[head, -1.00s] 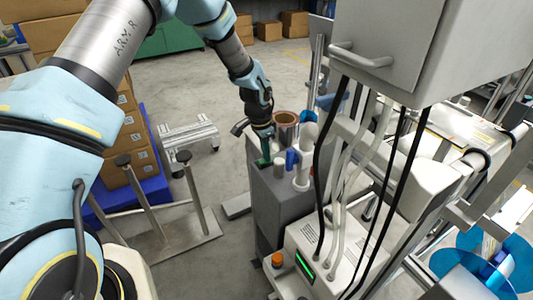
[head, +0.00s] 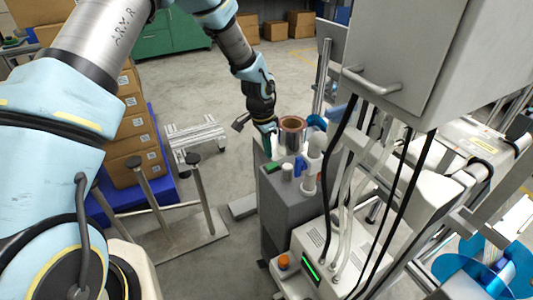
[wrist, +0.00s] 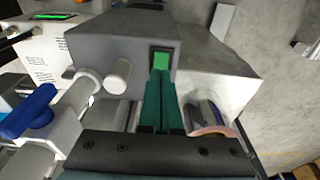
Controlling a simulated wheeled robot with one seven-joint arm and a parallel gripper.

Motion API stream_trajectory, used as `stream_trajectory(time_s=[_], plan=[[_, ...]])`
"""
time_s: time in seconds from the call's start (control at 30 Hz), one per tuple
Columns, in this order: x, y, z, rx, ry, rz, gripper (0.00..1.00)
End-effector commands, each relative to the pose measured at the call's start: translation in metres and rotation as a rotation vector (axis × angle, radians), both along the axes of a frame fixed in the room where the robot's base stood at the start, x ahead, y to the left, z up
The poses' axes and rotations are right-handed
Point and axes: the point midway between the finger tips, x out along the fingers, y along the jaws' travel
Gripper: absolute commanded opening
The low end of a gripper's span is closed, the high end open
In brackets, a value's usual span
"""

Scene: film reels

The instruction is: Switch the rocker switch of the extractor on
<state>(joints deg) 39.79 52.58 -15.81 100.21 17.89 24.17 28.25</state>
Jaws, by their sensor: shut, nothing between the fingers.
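The extractor is a dark grey box (head: 287,205) in the middle of the head view; it also fills the upper middle of the wrist view (wrist: 115,45). Its rocker switch (wrist: 161,60) is a bright green rocker in a black frame near the box's top edge. It shows as a small green patch in the head view (head: 272,169). My gripper (wrist: 161,78) has dark green fingers, shut together and empty. The fingertips overlap the lower edge of the switch in the wrist view. In the head view my gripper (head: 267,145) is above and behind the switch, seemingly apart from it.
A white post and blue-handled valve (head: 300,166) stand beside the switch. A copper-rimmed cylinder (head: 292,128) is close to my gripper. Hanging cables (head: 345,185) and a grey cabinet (head: 400,50) are at right. Open floor (head: 215,95) lies left.

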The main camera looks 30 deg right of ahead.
Motion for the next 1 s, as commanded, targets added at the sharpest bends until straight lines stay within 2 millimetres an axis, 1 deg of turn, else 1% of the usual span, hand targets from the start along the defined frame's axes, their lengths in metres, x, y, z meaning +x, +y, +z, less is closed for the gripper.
stream_trajectory(time_s=[0.03,0.2,0.3,0.4,0.5,0.6,0.9,1.0], plan=[[0.003,0.002,0.011,-0.005,-0.005,0.003,0.0],[0.003,0.009,0.048,-0.005,-0.005,0.003,0.0],[0.003,0.012,0.066,-0.004,-0.005,0.002,0.0],[0.003,0.015,0.079,-0.003,-0.004,0.002,0.0],[0.003,0.016,0.087,-0.002,-0.003,0.001,0.0],[0.002,0.017,0.09,-0.002,-0.002,0.001,0.0],[0.002,0.017,0.091,-0.001,-0.002,0.001,0.0],[0.003,0.014,0.094,-0.012,-0.001,0.001,0.0]])
